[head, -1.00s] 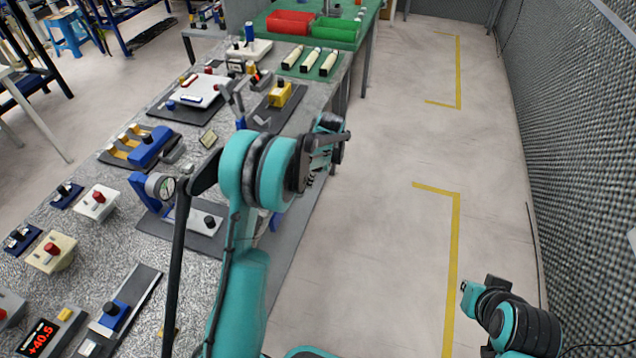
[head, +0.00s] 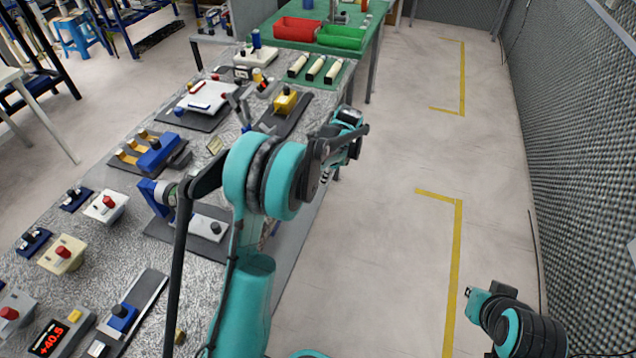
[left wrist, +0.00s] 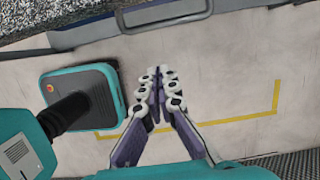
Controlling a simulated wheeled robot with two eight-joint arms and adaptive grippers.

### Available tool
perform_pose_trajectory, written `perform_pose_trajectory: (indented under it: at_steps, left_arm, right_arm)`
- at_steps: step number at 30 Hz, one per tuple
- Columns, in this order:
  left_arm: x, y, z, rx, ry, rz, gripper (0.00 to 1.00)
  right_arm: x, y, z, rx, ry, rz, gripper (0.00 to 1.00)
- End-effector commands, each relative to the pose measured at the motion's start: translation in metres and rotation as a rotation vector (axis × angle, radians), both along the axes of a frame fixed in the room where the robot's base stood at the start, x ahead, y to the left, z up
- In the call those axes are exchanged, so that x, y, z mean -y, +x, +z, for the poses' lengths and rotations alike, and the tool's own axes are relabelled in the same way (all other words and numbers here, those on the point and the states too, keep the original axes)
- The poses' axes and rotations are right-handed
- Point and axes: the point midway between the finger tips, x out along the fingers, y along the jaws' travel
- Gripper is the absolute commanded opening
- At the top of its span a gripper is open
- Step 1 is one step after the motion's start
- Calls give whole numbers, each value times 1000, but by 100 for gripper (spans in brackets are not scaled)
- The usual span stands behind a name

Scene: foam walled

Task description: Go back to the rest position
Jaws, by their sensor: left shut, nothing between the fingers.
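My left gripper (left wrist: 157,88) shows in the left wrist view with its fingers together and nothing between them. It hangs over the pale floor (left wrist: 225,75), beside the workbench edge. In the head view my left arm is bent, with its wrist out past the bench's right edge; the fingers are mostly hidden behind the arm's joints. My right arm shows only in part at the lower right of the head view, and its gripper cannot be made out.
The long speckled workbench (head: 140,230) at the left carries several devices, including a blue clamp-like block (head: 158,152) and a red-digit display (head: 50,340). A green table (head: 372,22) with red and green bins stands beyond. Open floor lies right, bounded by a grey textured wall (head: 575,150).

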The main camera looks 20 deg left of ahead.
Motion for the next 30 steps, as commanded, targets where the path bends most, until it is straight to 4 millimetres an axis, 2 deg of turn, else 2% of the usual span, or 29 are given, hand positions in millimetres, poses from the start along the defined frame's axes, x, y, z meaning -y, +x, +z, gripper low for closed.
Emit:
perform_pose_trajectory:
  at_steps: [1,6,15,18,23,27,30]
  left_arm:
    - [3,0,14,0,0,-1,0]
    - [8,1,35,0,0,-2,0]
    - [11,0,43,2,-1,1,0]
    - [12,-5,53,26,-6,32,0]
    - [20,-34,91,135,-39,188,0]
    - [31,-75,127,267,-98,392,0]
    - [38,-106,145,354,-154,540,0]
  right_arm:
    - [0,0,7,0,0,0,0]
    - [0,0,14,0,0,0,0]
    - [0,0,15,0,0,0,0]
    - [0,0,15,0,0,0,0]
    - [0,0,15,0,0,0,0]
    - [0,0,15,0,0,0,0]
    - [0,0,15,0,0,0,0]
